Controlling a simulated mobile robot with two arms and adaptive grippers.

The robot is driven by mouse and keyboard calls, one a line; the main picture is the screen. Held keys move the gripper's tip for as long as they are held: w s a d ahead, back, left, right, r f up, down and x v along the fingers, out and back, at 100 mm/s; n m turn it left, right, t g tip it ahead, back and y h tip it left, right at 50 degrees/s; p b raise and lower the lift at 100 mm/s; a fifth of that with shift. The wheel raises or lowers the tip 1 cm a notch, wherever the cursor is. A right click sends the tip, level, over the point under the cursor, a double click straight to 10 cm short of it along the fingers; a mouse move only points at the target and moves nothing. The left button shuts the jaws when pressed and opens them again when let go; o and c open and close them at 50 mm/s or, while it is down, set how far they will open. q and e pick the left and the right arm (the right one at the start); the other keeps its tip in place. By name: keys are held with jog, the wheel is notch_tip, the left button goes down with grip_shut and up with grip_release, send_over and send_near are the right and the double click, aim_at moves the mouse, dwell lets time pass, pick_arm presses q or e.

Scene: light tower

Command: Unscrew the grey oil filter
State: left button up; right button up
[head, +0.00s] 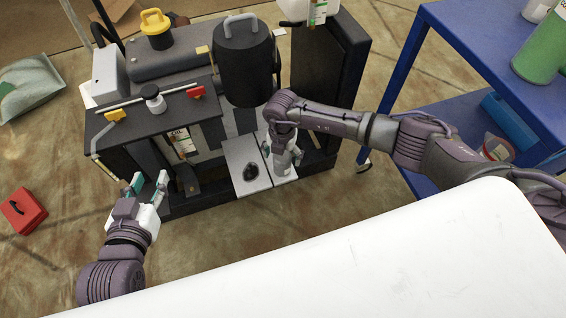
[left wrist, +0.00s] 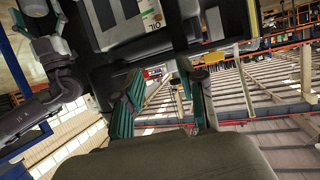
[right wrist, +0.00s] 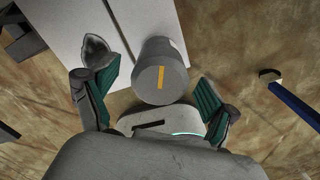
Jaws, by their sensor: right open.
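The grey oil filter (right wrist: 162,72), a cylinder with a yellow stripe on its end face, shows in the right wrist view in front of a pale plate (right wrist: 92,20). My right gripper (right wrist: 152,100) is open, with one teal-padded finger on either side of the filter; I see gaps between the pads and the filter. In the head view my right gripper (head: 281,153) is at the machine's front, and the filter cannot be made out there. My left gripper (head: 149,184) is open and empty left of the machine's front; its spread fingers also show in the left wrist view (left wrist: 160,98).
The dark machine (head: 150,125) carries a black canister (head: 243,65) and a yellow-capped part (head: 156,28). A blue shelf cart (head: 480,50) stands at right. A red box (head: 22,211) lies on the floor at left. A white surface (head: 330,270) fills the foreground.

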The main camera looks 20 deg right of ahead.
pick_arm(q)
jog(key=shift+s+f, duration=0.1)
dwell(0.4)
pick_arm(e)
jog(key=c, duration=1.5)
jog(key=n, duration=0.3)
jog(key=shift+w, duration=0.1)
pick_arm(q)
jog(key=shift+w+d+r+t+h+b, duration=0.15)
jog(key=shift+w+r+t, duration=0.15)
jog(key=shift+r, duration=0.3)
jog(key=shift+w+d+r+t+h+b, duration=0.1)
jog(key=shift+w+r+t, duration=0.1)
jog(key=shift+r+t, duration=0.35)
jog(key=shift+w+d+r+t+h+b, duration=0.15)
jog(key=shift+w+r+t, duration=0.1)
jog(key=shift+r, duration=0.4)
pick_arm(e)
jog(key=shift+n, duration=1.1)
